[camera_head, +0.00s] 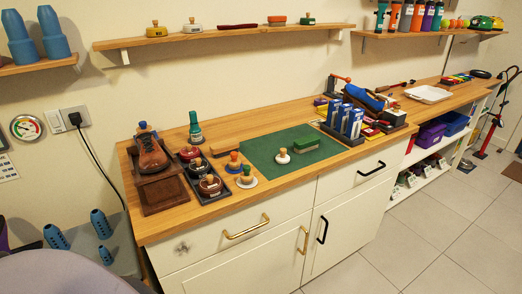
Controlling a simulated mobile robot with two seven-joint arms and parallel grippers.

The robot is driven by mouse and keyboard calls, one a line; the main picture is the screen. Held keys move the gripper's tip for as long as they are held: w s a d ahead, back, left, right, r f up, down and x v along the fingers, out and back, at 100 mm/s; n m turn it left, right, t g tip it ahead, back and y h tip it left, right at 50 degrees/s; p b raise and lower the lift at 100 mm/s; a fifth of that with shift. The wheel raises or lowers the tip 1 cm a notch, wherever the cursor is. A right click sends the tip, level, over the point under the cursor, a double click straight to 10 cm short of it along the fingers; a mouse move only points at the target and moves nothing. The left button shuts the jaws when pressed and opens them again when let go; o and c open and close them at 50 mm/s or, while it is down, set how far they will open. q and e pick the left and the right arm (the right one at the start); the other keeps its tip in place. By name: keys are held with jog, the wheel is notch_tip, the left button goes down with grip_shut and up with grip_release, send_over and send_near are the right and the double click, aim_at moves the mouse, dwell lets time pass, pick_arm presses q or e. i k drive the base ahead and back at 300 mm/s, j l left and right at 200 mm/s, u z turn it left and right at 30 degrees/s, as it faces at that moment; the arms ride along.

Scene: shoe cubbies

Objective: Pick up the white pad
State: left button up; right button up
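A small white round pad with a dark knob on top (283,158) sits on the green mat (270,169) on the wooden counter. It looks like the white pad, though it is small in the picture. A green-topped brush or block (306,144) lies on the mat to its right. Two more pieces with pale round bases and coloured knobs, one orange-topped (234,165) and one at the front (247,180), stand left of the mat. Neither of my grippers shows in this view.
Left of the mat are a dark tray with several round knobbed tins (210,185) and a brown shoe (151,156) on a stand. Blue-and-white boxes (345,120) stand to the right. A white tray (428,94) lies farther right. A shelf (220,35) hangs above.

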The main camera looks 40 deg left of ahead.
aim_at(282, 158)
jog(key=i+l+u, duration=0.1)
jog(key=i+u, duration=0.15)
jog(key=u, duration=0.25)
jog(key=i+l+u, duration=0.15)
jog(key=u, duration=0.3)
jog(key=i+l+u, duration=0.25)
jog(key=u, duration=0.25)
jog(key=i+l+u, duration=0.1)
jog(key=l+u, duration=0.2)
jog(key=u, duration=0.15)
